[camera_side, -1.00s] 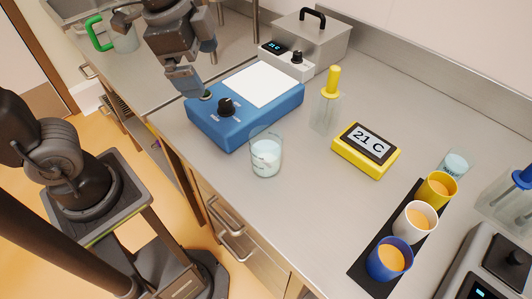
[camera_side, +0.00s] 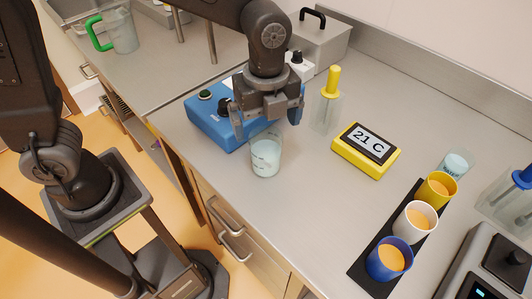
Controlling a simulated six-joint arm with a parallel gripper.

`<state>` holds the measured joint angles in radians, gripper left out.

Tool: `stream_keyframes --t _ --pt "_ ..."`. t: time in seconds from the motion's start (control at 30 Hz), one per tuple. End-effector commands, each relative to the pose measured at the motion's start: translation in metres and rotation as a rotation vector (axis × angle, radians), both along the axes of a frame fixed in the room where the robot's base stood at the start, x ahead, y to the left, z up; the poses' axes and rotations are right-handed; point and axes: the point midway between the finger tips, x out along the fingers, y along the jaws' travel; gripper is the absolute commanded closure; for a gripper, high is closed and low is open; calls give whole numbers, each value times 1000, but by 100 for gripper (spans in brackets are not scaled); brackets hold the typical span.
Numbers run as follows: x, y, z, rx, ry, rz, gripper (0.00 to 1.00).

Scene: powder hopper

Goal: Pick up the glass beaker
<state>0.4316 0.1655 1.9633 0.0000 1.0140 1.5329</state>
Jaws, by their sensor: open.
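The glass beaker (camera_side: 265,158) stands upright on the steel bench, in front of the blue device, with pale contents in its lower part. My gripper (camera_side: 267,125) points down over the beaker with its two fingers spread, one on each side of the beaker's top in the picture. The fingers are open. I cannot tell from this one view how far the fingertips are above or behind the rim.
The blue device (camera_side: 207,122) is right behind the beaker. A yellow thermometer display (camera_side: 366,150) and a yellow-topped clear holder (camera_side: 328,105) stand to the right. A black tray (camera_side: 364,271) with three cups is front right. Bench between beaker and tray is clear.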

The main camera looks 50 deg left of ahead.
Motion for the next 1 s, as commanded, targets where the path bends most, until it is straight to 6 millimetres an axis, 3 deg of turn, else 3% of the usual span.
stream_keyframes --t 0.17,0.5,0.8,1.0 --pt "0 1 -11 0 1 1 1" --pt "2 3 -55 1 2 1 1" --pt "2 2 -60 0 -1 2 1" --pt "2 2 -59 0 -1 2 20"
